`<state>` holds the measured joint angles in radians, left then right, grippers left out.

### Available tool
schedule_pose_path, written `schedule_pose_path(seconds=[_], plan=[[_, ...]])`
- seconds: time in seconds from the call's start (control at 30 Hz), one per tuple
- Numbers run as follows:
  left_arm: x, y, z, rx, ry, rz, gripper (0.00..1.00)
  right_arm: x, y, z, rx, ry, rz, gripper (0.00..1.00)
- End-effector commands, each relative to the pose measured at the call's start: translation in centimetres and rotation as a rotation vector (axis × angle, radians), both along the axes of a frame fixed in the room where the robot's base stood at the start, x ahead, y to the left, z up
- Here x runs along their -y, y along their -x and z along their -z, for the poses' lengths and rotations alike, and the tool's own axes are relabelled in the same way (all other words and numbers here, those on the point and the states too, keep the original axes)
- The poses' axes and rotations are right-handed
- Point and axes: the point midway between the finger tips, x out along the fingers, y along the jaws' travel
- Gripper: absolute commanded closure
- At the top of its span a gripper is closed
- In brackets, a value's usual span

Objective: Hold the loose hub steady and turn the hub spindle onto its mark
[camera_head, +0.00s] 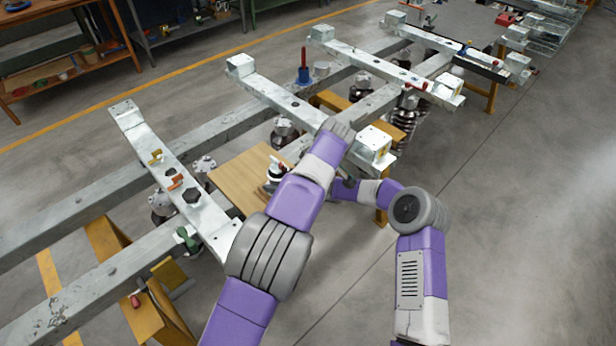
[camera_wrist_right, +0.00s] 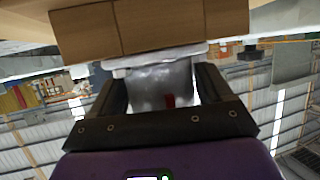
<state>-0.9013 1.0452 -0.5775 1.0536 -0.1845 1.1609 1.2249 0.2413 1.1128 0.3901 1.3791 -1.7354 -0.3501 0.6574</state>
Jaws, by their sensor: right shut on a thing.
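In the right wrist view my right gripper (camera_wrist_right: 160,78) is shut on a silvery metal hub (camera_wrist_right: 158,82), with a dark finger on each side. A small red mark shows on the hub. The hub's pale flange lies against a wooden block (camera_wrist_right: 165,28). In the head view a hub (camera_head: 275,170) with a pale top stands on a wooden board (camera_head: 237,177), partly hidden by my left arm. My right gripper is hidden there behind that arm. My left gripper (camera_head: 340,127) is over the frame beam; whether its fingers are open cannot be seen. I cannot make out the spindle's mark.
A long grey metal frame with crossbeams (camera_head: 165,170) runs across the scene on yellow-brown stands (camera_head: 110,245). Several other hubs hang along the frame. The floor (camera_head: 520,230) at right is clear.

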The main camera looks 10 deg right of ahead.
Motion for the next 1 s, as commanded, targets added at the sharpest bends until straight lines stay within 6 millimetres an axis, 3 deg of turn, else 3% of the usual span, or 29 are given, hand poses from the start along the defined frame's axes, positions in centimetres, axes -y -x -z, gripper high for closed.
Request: schedule_pose_path(seconds=[0.03, 0.27, 0.3, 0.4, 0.83, 1.0], plan=[[0.0, 0.0, 0.0, 0.000, 0.000, 0.000, 0.64, 0.2, 0.3, 1.0, -0.014, 0.011, 0.001, 1.00], [0.0, 0.0, 0.0, 0.000, 0.000, 0.000, 0.64, 0.2, 0.3, 1.0, -0.014, 0.011, 0.001, 1.00], [0.0, 0.0, 0.0, 0.000, 0.000, 0.000, 0.64, 0.2, 0.3, 1.0, -0.014, 0.011, 0.001, 0.18], [0.0, 0.0, 0.0, 0.000, 0.000, 0.000, 0.64, 0.2, 0.3, 0.9, -0.014, 0.011, 0.001, 0.03], [0.0, 0.0, 0.0, 0.000, 0.000, 0.000, 0.64, 0.2, 0.2, 0.2, -0.004, 0.004, 0.000, 0.00], [0.0, 0.0, 0.0, 0.000, 0.000, 0.000, 0.64, 1.4, 1.0, -0.4, -0.006, 0.004, 0.003, 0.00]])
